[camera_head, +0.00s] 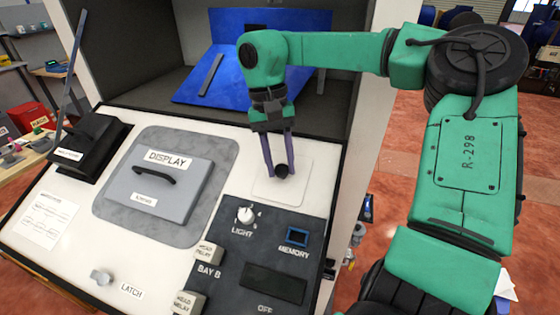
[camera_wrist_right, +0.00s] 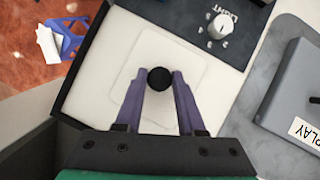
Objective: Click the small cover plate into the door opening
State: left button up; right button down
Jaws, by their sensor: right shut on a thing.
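The small cover plate (camera_head: 298,190) is a white, round-cornered square with a black round knob (camera_head: 283,171) at its middle. It is at the white console surface, behind the dark control panel. My right gripper (camera_head: 280,167) points down and is shut on the knob. The wrist view shows the two purple fingers of the right gripper (camera_wrist_right: 159,85) on either side of the knob, with the plate (camera_wrist_right: 190,62) under them. I cannot tell whether the plate sits in the door opening or lies over it; no open gap shows around it. My left gripper is not in view.
A grey DISPLAY cover (camera_head: 160,188) with a black handle is left of the plate. The dark panel (camera_head: 255,255) with LIGHT knob and MEMORY slot is in front. A blue sloped panel (camera_head: 220,75) stands behind. A black box (camera_head: 90,145) is at far left.

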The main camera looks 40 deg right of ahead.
jog(key=shift+c, duration=2.2)
grip_release()
jog(key=shift+o, duration=0.4)
jog(key=o, duration=0.4)
jog(key=shift+c, duration=0.2)
jog(key=shift+v, duration=3)
